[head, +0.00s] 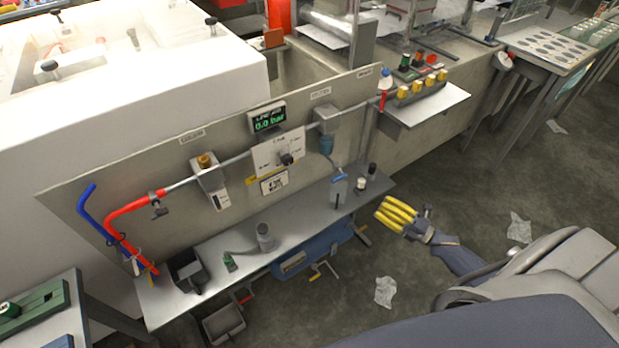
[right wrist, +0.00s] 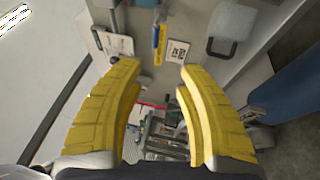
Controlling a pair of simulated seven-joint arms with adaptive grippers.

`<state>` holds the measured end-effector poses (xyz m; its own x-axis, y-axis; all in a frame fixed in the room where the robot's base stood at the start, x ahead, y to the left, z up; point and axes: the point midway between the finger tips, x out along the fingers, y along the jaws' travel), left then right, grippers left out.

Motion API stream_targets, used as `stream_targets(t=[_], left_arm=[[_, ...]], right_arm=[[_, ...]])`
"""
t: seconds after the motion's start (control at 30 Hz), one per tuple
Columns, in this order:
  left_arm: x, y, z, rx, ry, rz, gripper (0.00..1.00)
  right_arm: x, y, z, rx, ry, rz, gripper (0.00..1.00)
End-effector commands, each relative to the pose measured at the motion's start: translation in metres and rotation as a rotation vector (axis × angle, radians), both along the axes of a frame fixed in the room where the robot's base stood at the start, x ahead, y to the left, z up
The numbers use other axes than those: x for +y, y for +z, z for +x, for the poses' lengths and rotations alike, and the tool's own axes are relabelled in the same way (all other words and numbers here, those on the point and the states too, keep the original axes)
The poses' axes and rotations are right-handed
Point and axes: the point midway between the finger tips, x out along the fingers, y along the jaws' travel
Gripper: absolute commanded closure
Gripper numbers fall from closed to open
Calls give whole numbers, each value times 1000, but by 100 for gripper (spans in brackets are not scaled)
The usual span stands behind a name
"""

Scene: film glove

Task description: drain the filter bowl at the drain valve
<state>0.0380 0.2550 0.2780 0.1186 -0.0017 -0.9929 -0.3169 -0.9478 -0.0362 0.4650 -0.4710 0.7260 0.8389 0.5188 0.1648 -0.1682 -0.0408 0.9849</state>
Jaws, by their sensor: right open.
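The filter bowl (head: 326,145) is a small blue cup under a grey housing on the pipe, at the right part of the upright panel. The drain valve at the bowl's underside is too small to make out. My right gripper (head: 384,210) has yellow fingers, is right of the shelf, lower than the bowl and apart from it. In the right wrist view its fingers (right wrist: 157,70) are spread with nothing between them. My left gripper is not in view.
A display (head: 268,119) reads 0.0 bar above a white plate with a black knob (head: 286,158). The shelf (head: 215,260) holds a grey cup (head: 264,237) and a dark box (head: 186,270). Small bottles stand near its right end. Crumpled paper (head: 385,291) lies on the floor.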

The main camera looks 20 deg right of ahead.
Motion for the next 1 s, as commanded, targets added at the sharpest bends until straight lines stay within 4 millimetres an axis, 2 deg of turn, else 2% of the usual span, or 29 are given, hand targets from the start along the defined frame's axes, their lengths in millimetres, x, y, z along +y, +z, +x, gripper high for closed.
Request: stream_targets(t=[0.27,1.0], left_arm=[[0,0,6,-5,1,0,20],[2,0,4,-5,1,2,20]], right_arm=[[8,12,14,-28,15,-11,64],[75,34,119,-28,13,-10,64]])
